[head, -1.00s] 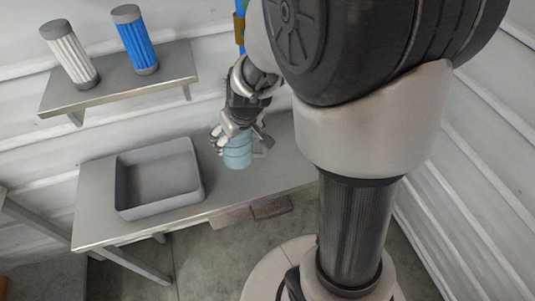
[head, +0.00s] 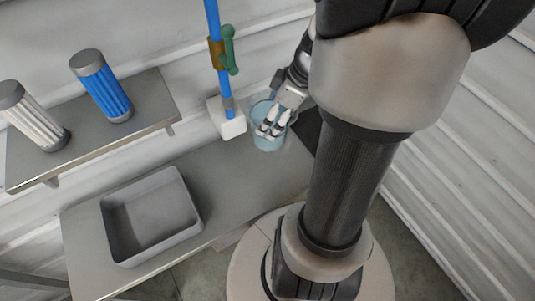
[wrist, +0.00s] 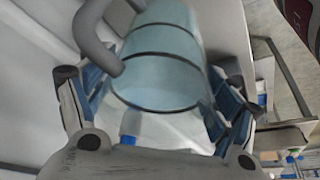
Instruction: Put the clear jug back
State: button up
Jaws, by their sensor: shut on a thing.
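The clear jug (head: 268,142) is pale blue and see-through. In the head view it is at the right part of the grey bench, just right of the white block. My gripper (head: 275,124) is shut on the jug, with its fingers across the jug's upper part. In the wrist view the jug (wrist: 165,65) fills the space between my gripper's fingers (wrist: 155,92), with dark bands around its body and a grey curved handle at the left. I cannot tell whether its base touches the bench.
A grey open bin (head: 190,238) stands on the bench (head: 232,180). A blue pole (head: 214,25) with a green handle (head: 229,50) rises from a white block (head: 227,119) close beside the jug. A shelf (head: 95,142) holds a blue filter (head: 101,88) and a white filter (head: 32,118).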

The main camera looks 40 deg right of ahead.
notch_tip(320, 180, down, 17)
jog(key=b, duration=0.5)
jog(key=shift+b, duration=0.3)
jog(key=shift+f, duration=0.25)
jog(key=o, duration=1.9)
jog(key=shift+s+r, duration=0.1)
jog(key=shift+r, duration=0.1)
jog(key=p+v, duration=0.4)
jog(key=v, duration=0.8)
jog(key=shift+a, duration=0.1)
